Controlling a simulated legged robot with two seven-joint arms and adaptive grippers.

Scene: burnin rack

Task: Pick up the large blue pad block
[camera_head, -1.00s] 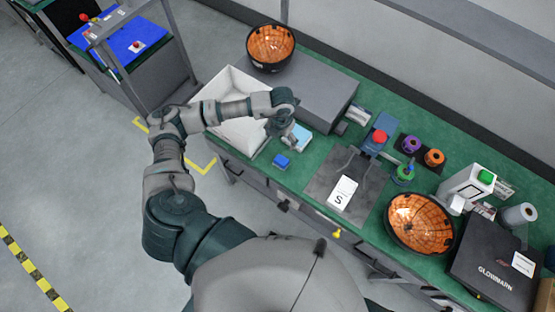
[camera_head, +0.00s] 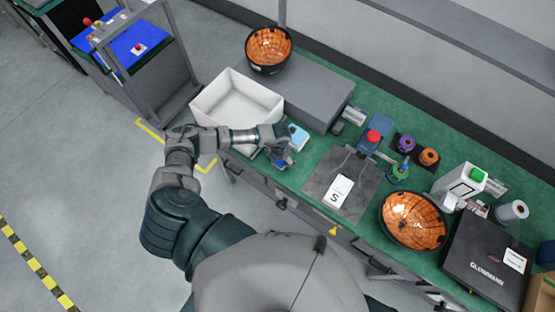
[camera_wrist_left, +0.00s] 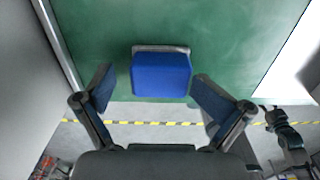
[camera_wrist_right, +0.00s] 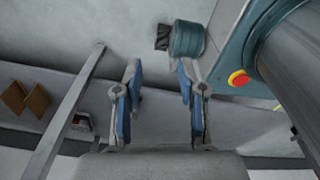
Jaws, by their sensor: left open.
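A dark blue block (camera_wrist_left: 161,75) with a pale grey edge lies on the green bench top near its front edge. My left gripper (camera_wrist_left: 152,82) is open above it, with the block centred beyond and between the fingertips; I see no contact. In the head view the dark blue block (camera_head: 279,163) is partly hidden under my left gripper (camera_head: 283,156). A light blue block (camera_head: 298,138) lies just behind the gripper on the bench. My right gripper (camera_wrist_right: 158,75) is open and empty in its own wrist view, away from the blocks.
A white open bin (camera_head: 238,103) stands left of the blocks, beside a grey box (camera_head: 305,88). A grey mat (camera_head: 322,180) with a white card lies to the right. An orange-lined bowl (camera_head: 414,220) stands farther right.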

